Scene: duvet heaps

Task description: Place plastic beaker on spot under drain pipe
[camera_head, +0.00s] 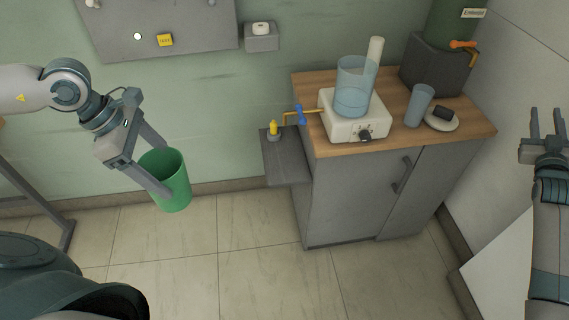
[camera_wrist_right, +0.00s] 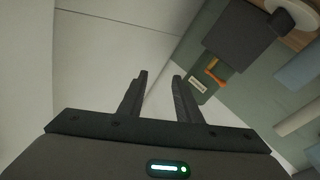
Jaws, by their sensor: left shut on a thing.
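A green plastic beaker (camera_head: 172,182) is in the left half of the head view, above the tiled floor. My left gripper (camera_head: 158,168) is shut on it, and the beaker is slightly tilted with its opening up.
A wooden-topped cabinet (camera_head: 310,85) carries the appliance with a clear blue vessel (camera_head: 352,88), a blue cup (camera_head: 420,104) and a white saucer (camera_head: 443,124). A dark green container with an orange tap (camera_head: 463,44) stands at the back right. A small yellow-topped piece (camera_head: 274,129) sits by the ledge.

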